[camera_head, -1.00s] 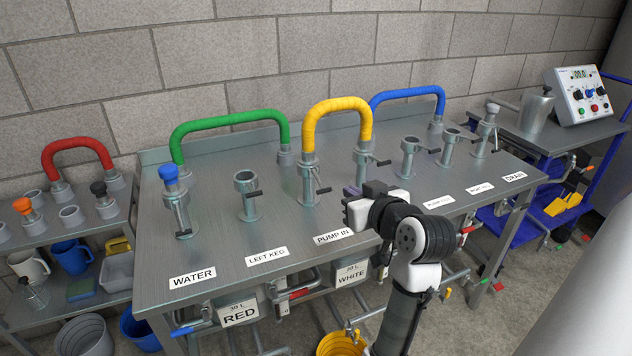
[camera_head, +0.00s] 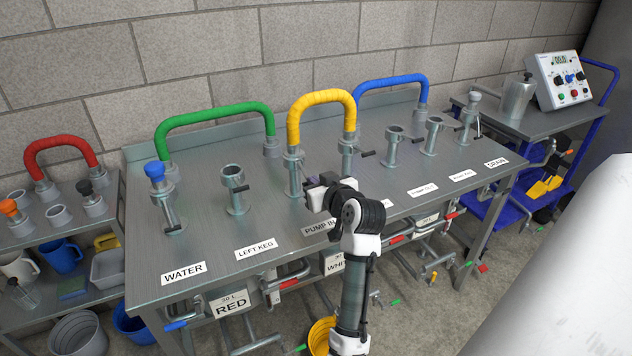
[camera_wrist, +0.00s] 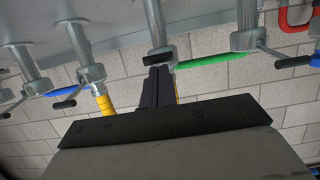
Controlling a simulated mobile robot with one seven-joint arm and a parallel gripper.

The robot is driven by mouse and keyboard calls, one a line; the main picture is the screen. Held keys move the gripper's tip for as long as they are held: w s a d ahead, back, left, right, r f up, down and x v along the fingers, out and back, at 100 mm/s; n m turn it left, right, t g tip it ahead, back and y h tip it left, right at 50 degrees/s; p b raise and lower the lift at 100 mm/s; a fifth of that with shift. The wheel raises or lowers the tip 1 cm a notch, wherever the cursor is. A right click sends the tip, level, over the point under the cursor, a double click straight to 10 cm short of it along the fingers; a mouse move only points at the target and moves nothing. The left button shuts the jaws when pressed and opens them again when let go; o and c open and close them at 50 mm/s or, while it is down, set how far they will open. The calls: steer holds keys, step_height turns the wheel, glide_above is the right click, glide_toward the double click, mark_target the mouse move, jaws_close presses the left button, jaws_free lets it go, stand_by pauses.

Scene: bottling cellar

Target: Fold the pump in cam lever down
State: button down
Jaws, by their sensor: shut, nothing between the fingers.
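The PUMP IN coupling (camera_head: 293,172) is a grey upright post on the steel table, behind the PUMP IN label (camera_head: 318,228). The left end of the yellow hose (camera_head: 322,100) sits on it. My gripper (camera_head: 312,184) is shut and empty, just right of this post. In the wrist view, which looks upside down, the closed dark fingers (camera_wrist: 154,74) point at the coupling. The black grip of its cam lever (camera_wrist: 159,60) shows right at the fingertips. I cannot tell whether they touch. In the head view my gripper hides the lever.
The LEFT KEG coupling (camera_head: 234,190) stands open to the left, and the blue-capped WATER post (camera_head: 160,190) is farther left. The yellow hose's right-end post (camera_head: 347,158) stands close behind my gripper.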

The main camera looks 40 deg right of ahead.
steer(key=shift+f+t+b, duration=0.3)
steer(key=shift+f+b, duration=0.05)
steer(key=shift+b, duration=0.7)
